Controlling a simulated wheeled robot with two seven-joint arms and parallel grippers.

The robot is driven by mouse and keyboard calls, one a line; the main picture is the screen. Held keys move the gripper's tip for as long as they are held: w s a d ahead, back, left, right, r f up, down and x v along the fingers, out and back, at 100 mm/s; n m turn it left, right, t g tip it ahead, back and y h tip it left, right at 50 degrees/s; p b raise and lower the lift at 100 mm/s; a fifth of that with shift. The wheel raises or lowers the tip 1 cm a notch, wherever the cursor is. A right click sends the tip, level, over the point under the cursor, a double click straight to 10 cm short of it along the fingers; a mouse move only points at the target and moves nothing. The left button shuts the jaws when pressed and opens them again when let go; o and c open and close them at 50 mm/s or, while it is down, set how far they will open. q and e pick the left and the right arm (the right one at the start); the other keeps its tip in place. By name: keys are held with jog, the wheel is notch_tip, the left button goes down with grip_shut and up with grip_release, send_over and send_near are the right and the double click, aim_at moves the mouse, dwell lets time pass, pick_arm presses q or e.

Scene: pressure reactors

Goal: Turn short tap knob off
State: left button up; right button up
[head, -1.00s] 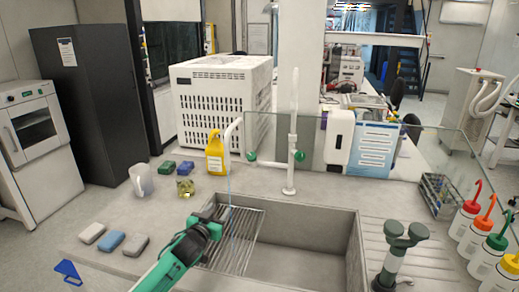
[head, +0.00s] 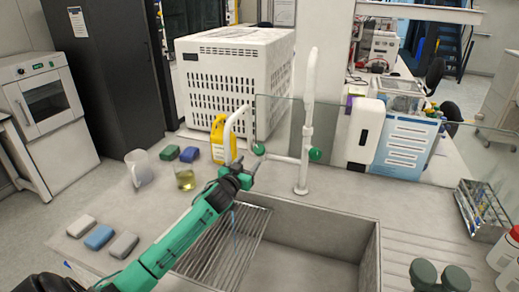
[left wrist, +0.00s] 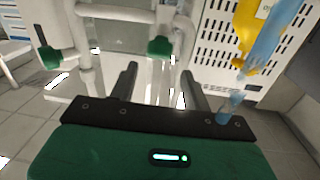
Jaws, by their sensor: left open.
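The short tap (head: 232,119) is a white curved spout with a green knob (head: 258,149) at its right; a blue water stream (head: 235,222) shows below it. My left gripper (head: 246,168) is just below and in front of this knob, open. In the left wrist view the green short tap knob (left wrist: 160,46) lies beyond the two dark fingers (left wrist: 158,85), about in line with the gap between them. It appears apart from them. The blue stream also shows there (left wrist: 270,40). My right gripper is not in view.
The tall tap (head: 305,110) with its own green knob (head: 315,154) stands close on the right. A yellow bottle (head: 218,150), a beaker (head: 185,179) and a mug (head: 138,168) stand left. The sink (head: 310,225) lies below; a glass screen (head: 275,115) is behind.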

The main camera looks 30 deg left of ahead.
aim_at(257, 152)
pick_arm(q)
jog(key=w, duration=0.2)
jog(key=w+p, duration=0.1)
jog(key=w, duration=0.2)
jog(key=w+a, duration=0.1)
jog(key=w, duration=0.1)
jog(key=shift+w, duration=0.35)
jog(key=shift+w+a, duration=0.2)
jog(key=shift+w, duration=0.65)
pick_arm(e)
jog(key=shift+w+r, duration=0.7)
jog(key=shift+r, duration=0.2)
pick_arm(q)
jog(key=shift+c, duration=0.2)
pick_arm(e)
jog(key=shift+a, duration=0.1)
pick_arm(q)
jog(key=shift+p, duration=0.3)
jog(key=c, duration=0.7)
